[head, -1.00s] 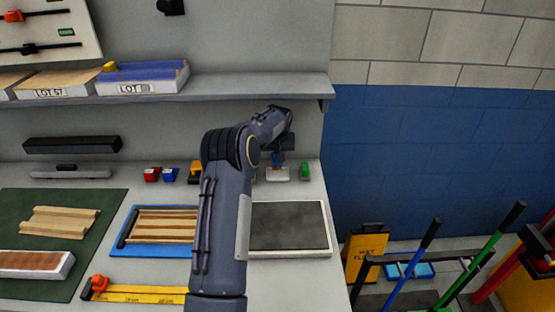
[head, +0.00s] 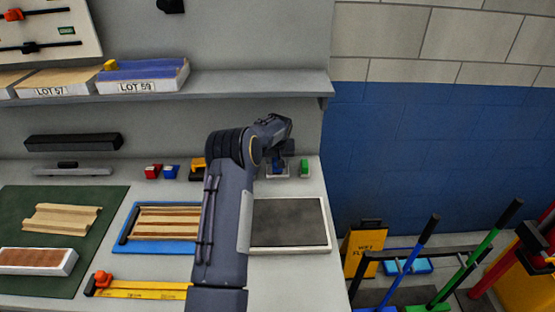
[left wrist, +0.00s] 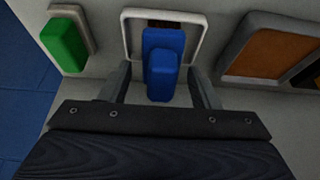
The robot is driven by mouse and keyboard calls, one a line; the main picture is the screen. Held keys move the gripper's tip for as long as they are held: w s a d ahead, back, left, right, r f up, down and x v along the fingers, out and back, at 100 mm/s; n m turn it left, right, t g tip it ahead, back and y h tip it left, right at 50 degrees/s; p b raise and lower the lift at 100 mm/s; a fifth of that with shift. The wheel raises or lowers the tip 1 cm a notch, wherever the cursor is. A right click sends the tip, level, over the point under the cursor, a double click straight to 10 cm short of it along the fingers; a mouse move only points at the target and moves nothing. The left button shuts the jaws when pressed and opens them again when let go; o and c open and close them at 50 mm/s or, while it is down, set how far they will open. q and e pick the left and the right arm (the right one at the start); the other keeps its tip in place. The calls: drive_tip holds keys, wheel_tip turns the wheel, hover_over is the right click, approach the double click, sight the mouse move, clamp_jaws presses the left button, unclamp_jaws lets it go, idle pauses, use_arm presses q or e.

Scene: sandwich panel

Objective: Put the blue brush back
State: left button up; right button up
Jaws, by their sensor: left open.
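The blue brush (left wrist: 165,62) shows in the left wrist view, standing over a white-rimmed tray (left wrist: 132,38), its near part overlapping the tray's lower edge. Whether it rests fully on the tray floor is hard to tell. My left gripper (left wrist: 160,78) is open, one finger on each side of the brush, with small gaps visible. In the head view the brush (head: 278,166) is partly hidden under my left gripper (head: 279,153), with the tray (head: 270,175) below it. My right gripper is not in view.
A green block in its own tray (left wrist: 64,42) sits close on the left in the wrist view, and a brown-centred tray (left wrist: 270,52) on the right. In the head view a dark panel (head: 288,222) lies in front, and a shelf (head: 260,83) runs above.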

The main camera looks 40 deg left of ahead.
use_arm(q)
drive_tip(key=shift+r, duration=0.1)
drive_tip(key=shift+r, duration=0.15)
drive_tip(key=s+d+r+m+t+h+b, duration=0.1)
drive_tip(key=s+d+r, duration=0.55)
drive_tip(key=r, duration=0.25)
drive_tip(key=s+d+r+m+h+b, duration=0.1)
drive_tip(key=s+d+r, duration=0.55)
drive_tip(key=r, duration=0.25)
drive_tip(key=s+d+f+m+h, duration=0.2)
drive_tip(key=s+d, duration=0.8)
drive_tip(key=s, duration=0.3)
drive_tip(key=s+d+f+m+t+h, duration=0.1)
drive_tip(key=s+d+f+m+h, duration=0.1)
drive_tip(key=s+d, duration=0.8)
drive_tip(key=s, duration=0.4)
drive_tip(key=shift+f+h, duration=0.2)
drive_tip(key=shift+h, duration=0.2)
drive_tip(key=shift+c, duration=0.4)
